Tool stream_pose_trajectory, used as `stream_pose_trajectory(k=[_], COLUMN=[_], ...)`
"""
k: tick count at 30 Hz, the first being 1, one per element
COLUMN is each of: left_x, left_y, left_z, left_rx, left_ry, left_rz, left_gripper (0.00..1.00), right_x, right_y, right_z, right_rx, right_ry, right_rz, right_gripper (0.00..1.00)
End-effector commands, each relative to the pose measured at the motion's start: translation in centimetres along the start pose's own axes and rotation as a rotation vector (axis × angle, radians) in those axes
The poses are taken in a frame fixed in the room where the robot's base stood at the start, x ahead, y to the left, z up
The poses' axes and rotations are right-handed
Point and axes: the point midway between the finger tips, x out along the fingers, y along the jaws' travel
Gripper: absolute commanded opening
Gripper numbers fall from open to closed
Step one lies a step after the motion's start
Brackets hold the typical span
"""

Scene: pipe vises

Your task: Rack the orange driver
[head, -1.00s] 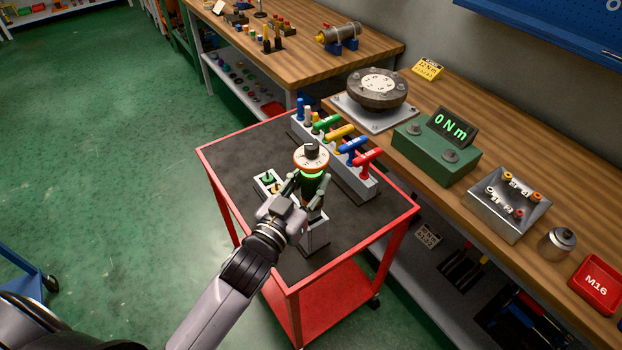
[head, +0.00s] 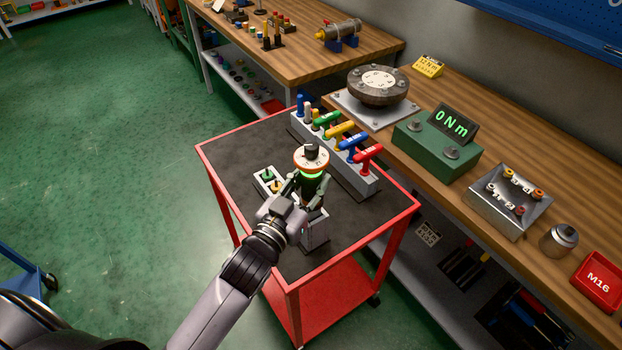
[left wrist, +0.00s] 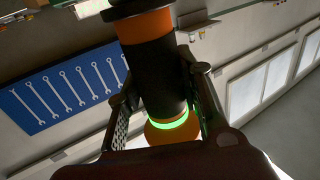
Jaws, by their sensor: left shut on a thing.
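The orange driver (head: 312,160) has an orange head with a dark knob on top, a dark body and a glowing green ring. It stands roughly upright over the red cart. My left gripper (head: 306,194) is shut around its dark body; the left wrist view shows the driver (left wrist: 158,75) between both fingers. A grey block-shaped holder (head: 315,234) stands directly below the driver on the cart's dark top. The gripper and fingers hide the driver's lower end, so I cannot tell whether it touches the holder. My right gripper is not in view.
A grey rack (head: 350,179) of coloured T-handle tools stands close behind the driver. A small tray (head: 267,181) with green and yellow pieces sits to its left. The red-framed cart (head: 235,219) has bare mat at its left. The wooden bench (head: 475,215) borders it at right.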

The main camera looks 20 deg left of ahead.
Motion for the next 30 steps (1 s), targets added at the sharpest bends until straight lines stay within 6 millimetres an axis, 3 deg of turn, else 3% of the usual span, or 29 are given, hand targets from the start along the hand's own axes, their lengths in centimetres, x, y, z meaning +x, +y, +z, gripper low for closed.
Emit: stream_pose_trajectory(k=[30], left_x=[0.0], left_y=[0.0], left_z=[1.0], left_rx=[0.0], left_ry=[0.008], left_rz=[0.001], left_gripper=[0.0], right_x=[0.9], right_y=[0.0], right_z=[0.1], right_rx=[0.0], right_ry=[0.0], right_rz=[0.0], right_gripper=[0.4])
